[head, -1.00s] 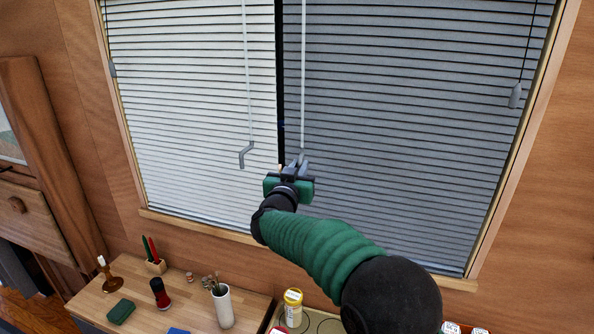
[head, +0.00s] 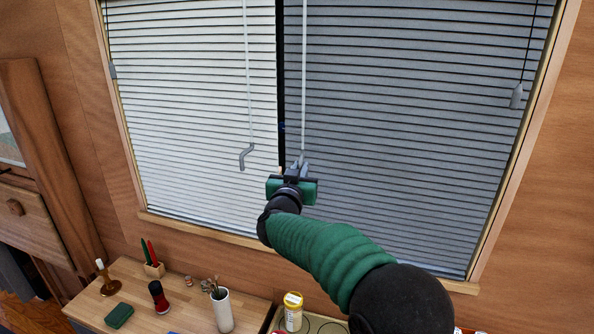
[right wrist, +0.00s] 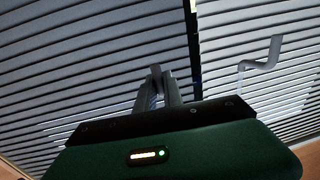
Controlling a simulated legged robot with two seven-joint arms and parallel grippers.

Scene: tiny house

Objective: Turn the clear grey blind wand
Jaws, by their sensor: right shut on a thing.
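Two thin pale grey wands hang in front of the window blinds. The left wand (head: 248,85) ends in a bent crank handle and hangs free; its handle (right wrist: 262,56) also shows in the right wrist view. The right wand (head: 304,70) hangs just right of the dark gap between the blinds. My right gripper (head: 302,165) is at its lower end, shut on it; the fingers hide the handle there. The gripper (right wrist: 158,85) points up at the blinds in the right wrist view, and the held part is hard to make out. My left gripper is not in view.
A white-lit blind (head: 190,110) is on the left and a greyer blind (head: 410,130) on the right. A cord with a grey tassel (head: 516,96) hangs at the far right.

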